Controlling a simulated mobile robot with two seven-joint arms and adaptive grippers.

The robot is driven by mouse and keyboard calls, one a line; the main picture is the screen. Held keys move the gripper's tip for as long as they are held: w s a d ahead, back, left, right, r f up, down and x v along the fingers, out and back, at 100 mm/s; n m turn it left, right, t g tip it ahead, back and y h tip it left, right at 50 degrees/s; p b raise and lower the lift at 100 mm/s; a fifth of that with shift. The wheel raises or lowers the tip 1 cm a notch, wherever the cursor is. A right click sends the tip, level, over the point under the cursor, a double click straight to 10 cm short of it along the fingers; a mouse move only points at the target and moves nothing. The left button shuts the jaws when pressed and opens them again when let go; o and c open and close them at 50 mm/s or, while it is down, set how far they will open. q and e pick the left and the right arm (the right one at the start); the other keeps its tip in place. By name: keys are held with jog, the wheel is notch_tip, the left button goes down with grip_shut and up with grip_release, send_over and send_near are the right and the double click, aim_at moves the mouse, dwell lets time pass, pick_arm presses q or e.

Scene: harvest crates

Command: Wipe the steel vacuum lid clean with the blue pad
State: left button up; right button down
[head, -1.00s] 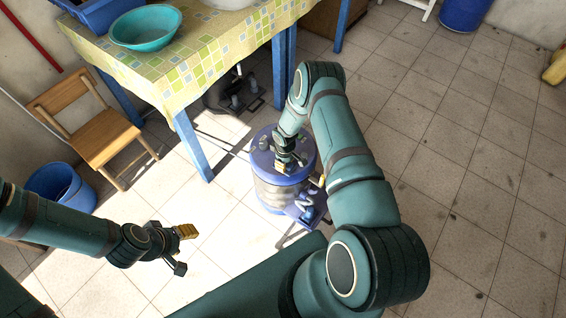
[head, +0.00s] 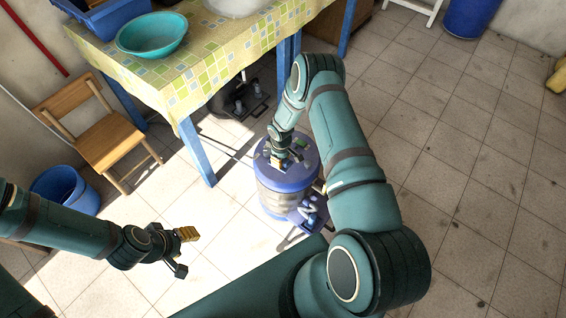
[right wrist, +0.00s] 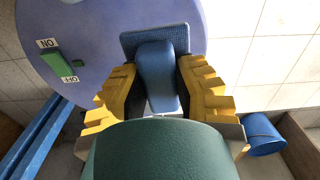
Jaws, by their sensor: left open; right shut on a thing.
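The vacuum (head: 287,195) stands on the floor in the middle of the head view; its round lid (head: 308,157) looks blue-violet. The lid (right wrist: 100,22) fills the upper left of the right wrist view. My right gripper (head: 280,161) is over the lid, left of its middle. In the right wrist view its yellow fingers (right wrist: 158,88) are shut on the handle of the blue pad (right wrist: 153,40). The pad lies over the lid near its edge; I cannot tell whether it touches. My left gripper (head: 188,251) is open and empty above the floor.
A green switch (right wrist: 60,65) with labels is on the lid. A table (head: 215,65) with a teal basin (head: 152,36) stands behind the vacuum. A wooden chair (head: 108,145) and a blue bucket (head: 66,192) are at the left.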

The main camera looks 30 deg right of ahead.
jog(key=shift+r+p, duration=0.5)
jog(key=shift+r, duration=1.15)
